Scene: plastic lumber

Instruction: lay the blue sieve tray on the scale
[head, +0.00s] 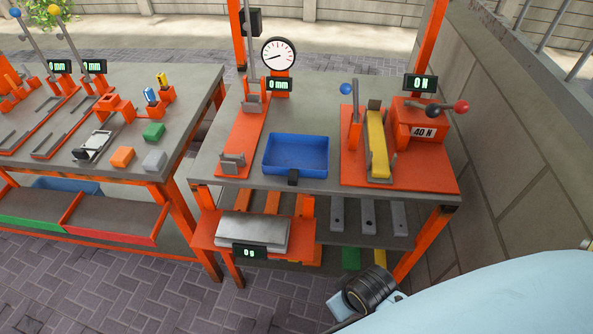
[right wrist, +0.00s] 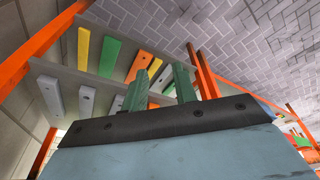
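The blue sieve tray (head: 296,153) lies on the grey tabletop in the head view, with a small dark tab at its front edge. The scale is below and in front of the tabletop; its bare silver plate (head: 252,233) sits on an orange shelf and its display (head: 249,253) reads 0 g. My right gripper shows in the right wrist view (right wrist: 160,82), its two green fingers apart and nothing between them. In the head view my right arm comes in at the lower right, apart from the tray. My left gripper is in neither view.
Right of the tray stands an orange device (head: 418,150) with a yellow strip (head: 377,145). Left of it is an orange stand with a dial (head: 278,54). Grey bars (head: 368,215) lie on the lower shelf. A stone wall (head: 515,150) bounds the right; another bench stands left.

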